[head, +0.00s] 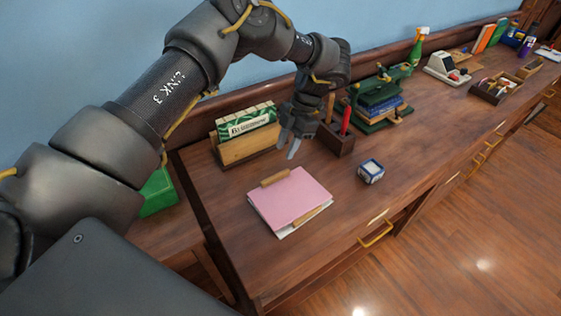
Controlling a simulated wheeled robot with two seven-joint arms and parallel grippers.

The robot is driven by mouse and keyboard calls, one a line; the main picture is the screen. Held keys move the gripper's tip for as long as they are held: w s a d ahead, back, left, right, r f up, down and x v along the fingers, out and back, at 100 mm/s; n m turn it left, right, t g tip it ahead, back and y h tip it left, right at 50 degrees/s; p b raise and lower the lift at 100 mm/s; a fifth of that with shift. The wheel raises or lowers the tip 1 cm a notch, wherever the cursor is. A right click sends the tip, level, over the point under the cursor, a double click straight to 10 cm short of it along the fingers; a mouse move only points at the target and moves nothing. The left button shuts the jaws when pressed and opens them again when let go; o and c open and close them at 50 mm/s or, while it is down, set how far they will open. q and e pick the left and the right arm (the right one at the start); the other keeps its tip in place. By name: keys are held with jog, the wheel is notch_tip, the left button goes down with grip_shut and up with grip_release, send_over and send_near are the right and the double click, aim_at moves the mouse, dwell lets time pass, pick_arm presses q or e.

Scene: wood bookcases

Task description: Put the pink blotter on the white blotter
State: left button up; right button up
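The pink blotter (290,197) lies flat on the desk's near left part, with a wooden strip at its back edge. A white edge, which looks like the white blotter (288,234), shows beneath its front side with part of another wooden strip. The pink one covers most of it, slightly askew. My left gripper (290,146) hangs above the desk behind the pink blotter, apart from it. Its fingers look spread, with nothing between them. My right gripper is not in view.
A wooden file box (247,149) with green folders and a pen holder (337,140) stand behind the blotters. A small blue-and-white box (371,171) sits to the right. Green trays with books (378,106) are farther back. The desk's front right is clear.

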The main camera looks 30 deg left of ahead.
pick_arm(q)
jog(key=v, duration=0.4)
dwell(0.4)
